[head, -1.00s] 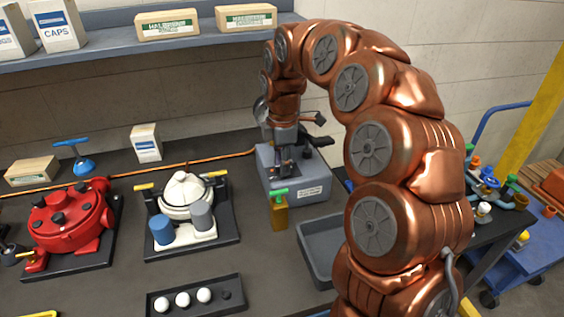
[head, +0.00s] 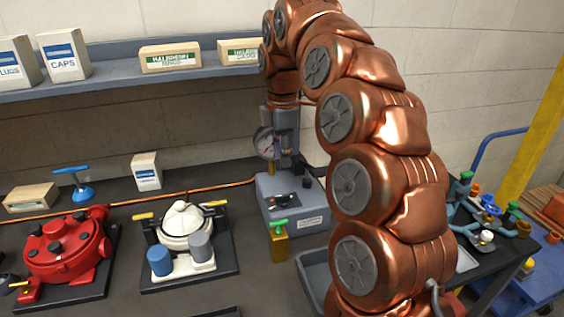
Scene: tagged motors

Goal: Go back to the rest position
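My copper arm curves up and over from the lower right. My gripper (head: 287,163) hangs at its end, pointing down above the grey test box (head: 293,208) at the back of the bench. A round pressure gauge (head: 265,142) shows just left of the gripper. The fingers are small and dark, partly merged with the gauge's post, so I cannot tell whether they are open or whether anything is between them. The top of the box shows below them.
A brass block with a green handle (head: 279,243) stands before the box. A red motor (head: 68,247) and a white motor (head: 186,229) sit left. The shelf (head: 110,86) runs behind my arm. A grey bin (head: 313,277) lies beside the arm; a valve cart (head: 490,225) stands right.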

